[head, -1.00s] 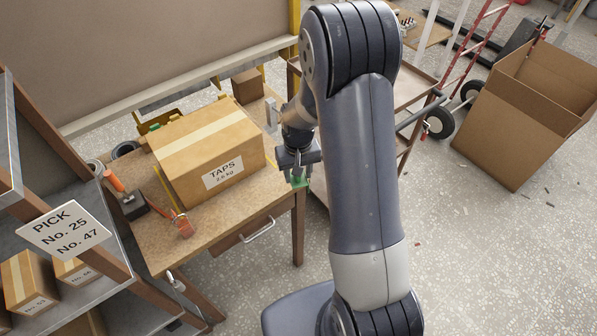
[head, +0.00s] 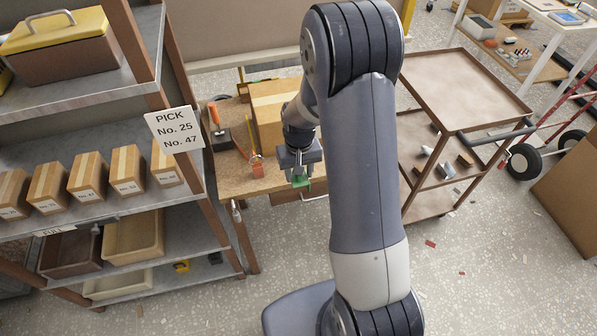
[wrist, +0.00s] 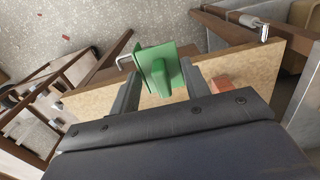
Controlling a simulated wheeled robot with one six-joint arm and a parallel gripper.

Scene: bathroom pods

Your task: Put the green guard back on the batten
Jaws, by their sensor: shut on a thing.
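The green guard (wrist: 155,62) is between the two fingers of my gripper (wrist: 160,78) in the wrist view. It is a small green piece with a flat plate and a raised rib. In the head view my gripper (head: 298,176) hangs at the front edge of the workbench, with the green guard (head: 304,183) showing small below it. My gripper is shut on the guard. My arm hides part of the bench. I cannot make out the batten in either view.
A workbench (head: 232,182) holds a carton (head: 268,105), an orange-handled tool (head: 214,113) and a small orange block (head: 257,168). A shelf rack (head: 150,80) with boxes stands left. A brown trolley (head: 465,90) stands right. Speckled floor (head: 480,280) is open at front right.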

